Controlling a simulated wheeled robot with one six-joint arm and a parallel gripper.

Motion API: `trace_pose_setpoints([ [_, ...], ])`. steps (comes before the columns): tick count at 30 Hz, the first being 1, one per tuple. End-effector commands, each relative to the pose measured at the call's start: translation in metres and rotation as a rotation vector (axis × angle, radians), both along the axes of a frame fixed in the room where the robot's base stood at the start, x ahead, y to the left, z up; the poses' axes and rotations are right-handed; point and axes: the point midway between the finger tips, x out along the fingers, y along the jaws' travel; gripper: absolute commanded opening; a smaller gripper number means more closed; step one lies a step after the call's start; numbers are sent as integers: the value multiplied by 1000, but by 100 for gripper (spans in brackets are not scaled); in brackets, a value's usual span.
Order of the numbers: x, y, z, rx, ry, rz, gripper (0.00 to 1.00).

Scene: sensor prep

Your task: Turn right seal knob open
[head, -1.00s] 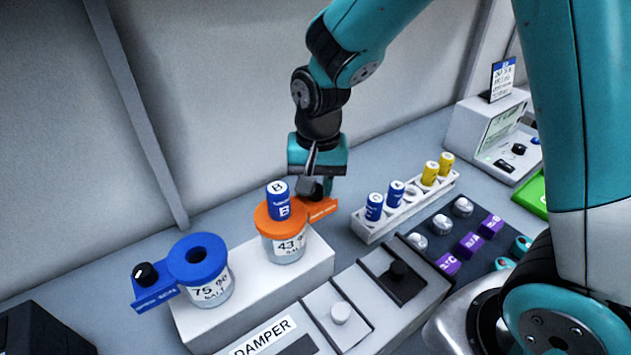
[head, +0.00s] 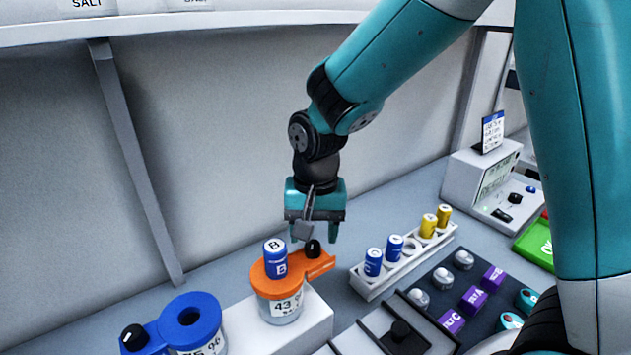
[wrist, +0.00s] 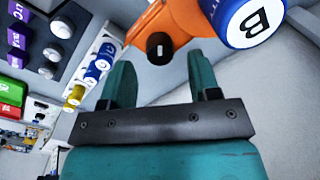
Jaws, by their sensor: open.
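The right seal knob is a black knob (head: 313,248) on the arm of the orange lid (head: 318,266). The lid sits on a clear jar labelled 43 (head: 283,307), with a blue cylinder marked B (head: 275,259) standing in it. My gripper (head: 314,235) is open, pointing down just above the black knob in the head view. In the wrist view the knob (wrist: 160,48) lies beyond the two teal fingers (wrist: 163,85), between their lines, with nothing held. I cannot tell the exact gap between fingertips and knob.
The blue lid (head: 187,318) with its own black knob (head: 134,338) is at the lower left. A white rack (head: 364,284) of blue and yellow cylinders stands right of the orange lid. A dark panel (head: 440,300) with silver and purple parts lies beyond.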

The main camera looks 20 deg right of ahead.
Motion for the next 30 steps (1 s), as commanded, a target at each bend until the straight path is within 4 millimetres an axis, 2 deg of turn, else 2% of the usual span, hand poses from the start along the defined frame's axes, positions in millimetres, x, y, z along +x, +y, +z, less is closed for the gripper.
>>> trace_pose_setpoints([
  [9,0,-3,81,2,-8,-1,56],
  [15,-1,-4,124,2,-5,0,56],
  [21,-2,-5,146,1,-1,0,56],
  [30,-2,-5,150,0,0,0,56],
])
